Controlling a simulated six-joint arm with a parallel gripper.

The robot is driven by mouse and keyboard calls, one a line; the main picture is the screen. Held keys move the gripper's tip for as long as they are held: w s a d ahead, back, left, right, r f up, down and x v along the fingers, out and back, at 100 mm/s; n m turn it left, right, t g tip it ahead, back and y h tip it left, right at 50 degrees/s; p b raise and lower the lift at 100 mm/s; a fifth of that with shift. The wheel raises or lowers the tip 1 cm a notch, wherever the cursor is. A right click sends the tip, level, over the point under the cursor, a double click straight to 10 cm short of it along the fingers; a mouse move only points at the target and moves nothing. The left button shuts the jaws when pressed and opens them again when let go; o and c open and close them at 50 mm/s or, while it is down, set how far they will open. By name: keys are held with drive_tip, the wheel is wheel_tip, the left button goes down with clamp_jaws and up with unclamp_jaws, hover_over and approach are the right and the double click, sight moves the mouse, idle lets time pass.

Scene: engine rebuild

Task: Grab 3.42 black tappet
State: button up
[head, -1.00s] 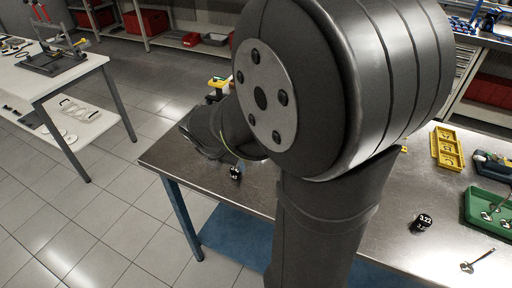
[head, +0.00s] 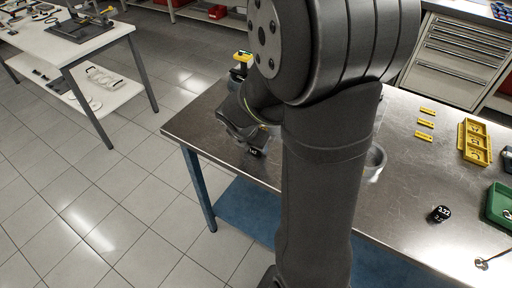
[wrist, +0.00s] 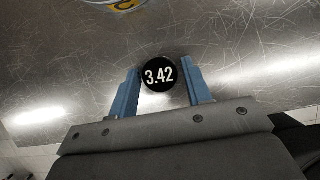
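The black 3.42 tappet (wrist: 159,75) is a small round piece with white digits on its face. In the wrist view it lies between the two blue fingers of my gripper (wrist: 160,80). The left finger is very close to its side or touching it, and a thin gap seems to show at the right finger. In the head view the tappet (head: 253,151) shows small and dark at the table's front left, just under my gripper (head: 248,140). I see no clear grip on it.
The metal table (head: 400,215) is bare around the tappet. A black tappet marked 3.22 (head: 440,213), a yellow tray (head: 475,142), yellow pieces (head: 425,123) and a green tray (head: 498,205) lie right. A yellow-topped item (head: 241,60) stands behind my gripper.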

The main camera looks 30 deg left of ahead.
drive_tip(key=c, duration=0.6)
drive_tip(key=shift+c, duration=0.3)
drive_tip(key=shift+r, duration=0.15)
